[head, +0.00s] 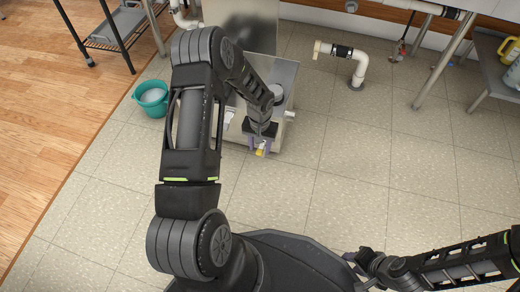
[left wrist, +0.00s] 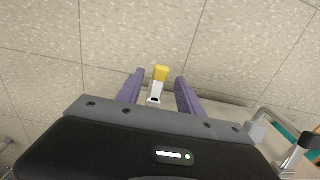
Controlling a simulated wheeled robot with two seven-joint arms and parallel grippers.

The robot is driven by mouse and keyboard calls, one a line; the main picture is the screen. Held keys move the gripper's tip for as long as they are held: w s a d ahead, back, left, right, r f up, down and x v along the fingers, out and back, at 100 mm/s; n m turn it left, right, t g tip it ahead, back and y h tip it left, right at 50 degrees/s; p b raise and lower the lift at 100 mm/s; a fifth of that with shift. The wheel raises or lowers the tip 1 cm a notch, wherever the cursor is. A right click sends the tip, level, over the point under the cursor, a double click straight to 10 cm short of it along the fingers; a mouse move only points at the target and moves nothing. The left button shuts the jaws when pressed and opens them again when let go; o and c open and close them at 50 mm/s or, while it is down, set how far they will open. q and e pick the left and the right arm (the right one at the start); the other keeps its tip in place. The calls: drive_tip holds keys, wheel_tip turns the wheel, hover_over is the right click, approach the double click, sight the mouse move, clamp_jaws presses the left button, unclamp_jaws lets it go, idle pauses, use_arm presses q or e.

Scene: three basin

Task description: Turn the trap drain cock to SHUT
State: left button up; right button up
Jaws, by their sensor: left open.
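The drain cock's lever (left wrist: 155,91), pale with a yellow tip (left wrist: 161,73), shows in the left wrist view. The tip also shows in the head view (head: 260,153), low at the front of a steel box (head: 286,72). My left gripper (left wrist: 159,77) is open, with one purple finger on each side of the lever. I see gaps between the lever and both fingers. In the head view my left gripper (head: 261,143) hides most of the cock and its pipe. My right gripper (head: 352,260) is at the bottom right, far from the cock; its jaws are unclear.
A teal bucket (head: 152,94) stands on the floor left of the box. A white pipe with an elbow (head: 358,68) rises from the floor at the right. A wire rack (head: 108,38) stands at the upper left. The tiled floor in front of the box is clear.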

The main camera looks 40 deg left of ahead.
use_arm(q)
drive_tip(key=shift+f, duration=0.45)
drive_tip(key=shift+c, duration=0.4)
clamp_jaws()
